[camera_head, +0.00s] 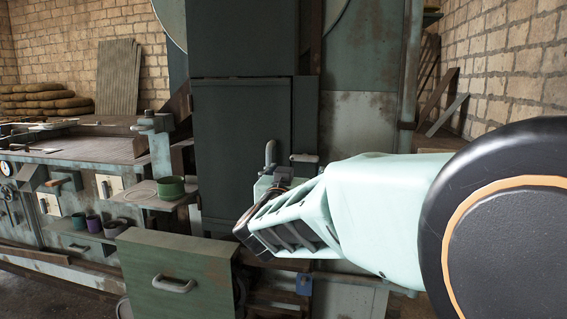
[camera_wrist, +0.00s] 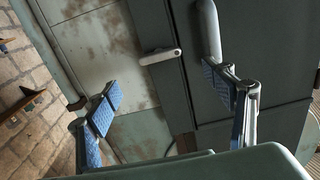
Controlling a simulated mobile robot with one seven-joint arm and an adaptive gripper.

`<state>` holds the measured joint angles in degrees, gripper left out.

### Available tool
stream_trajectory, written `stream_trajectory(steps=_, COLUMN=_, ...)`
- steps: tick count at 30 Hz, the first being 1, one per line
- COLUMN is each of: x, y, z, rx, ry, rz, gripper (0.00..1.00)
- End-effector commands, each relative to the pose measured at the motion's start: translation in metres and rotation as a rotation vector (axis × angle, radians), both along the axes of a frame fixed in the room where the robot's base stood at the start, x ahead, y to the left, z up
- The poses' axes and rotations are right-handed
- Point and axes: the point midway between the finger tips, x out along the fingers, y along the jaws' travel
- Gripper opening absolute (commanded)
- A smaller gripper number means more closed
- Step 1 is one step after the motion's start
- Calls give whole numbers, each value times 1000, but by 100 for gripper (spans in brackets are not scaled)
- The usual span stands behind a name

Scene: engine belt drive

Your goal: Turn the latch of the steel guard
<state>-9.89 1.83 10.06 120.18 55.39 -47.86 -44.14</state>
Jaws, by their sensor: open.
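The steel guard is a dark green door panel (camera_head: 238,140) in the middle of the head view; it also fills the right of the wrist view (camera_wrist: 262,60). Its latch looks like a small pale bar (camera_head: 304,158) at the door's right edge. In the wrist view the latch (camera_wrist: 160,56) lies across the door's edge. A grey curved handle (camera_head: 270,152) stands on the door to the left of the latch. My gripper (camera_wrist: 168,98) is open and empty; the latch shows between and beyond its fingers. In the head view the fingers are mostly hidden by my arm.
A green drawer front with a handle (camera_head: 173,284) stands low in front. A bench (camera_head: 85,150) with levers and cups is on the left. In the wrist view the grey handle (camera_wrist: 208,30) rises close beside the right finger. A brick wall (camera_head: 505,60) is at right.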

Motion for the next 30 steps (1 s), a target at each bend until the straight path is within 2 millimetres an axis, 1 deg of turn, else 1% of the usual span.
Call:
stream_trajectory(steps=2, x=3, y=-2, z=-1, rx=-8, ry=2, rz=-7, gripper=75)
stream_trajectory(steps=5, x=13, y=-6, z=-1, rx=-8, ry=3, rz=-10, gripper=75)
stream_trajectory(steps=12, x=57, y=-20, z=-1, rx=-8, ry=2, rz=-9, gripper=75)
stream_trajectory(steps=18, x=87, y=-30, z=0, rx=-7, ry=1, rz=-7, gripper=75)
stream_trajectory(steps=21, x=95, y=-32, z=0, rx=-7, ry=0, rz=-7, gripper=75)
stream_trajectory(steps=24, x=100, y=-34, z=0, rx=-7, ry=1, rz=-6, gripper=75)
stream_trajectory(steps=30, x=102, y=-34, z=1, rx=-7, ry=0, rz=-6, gripper=75)
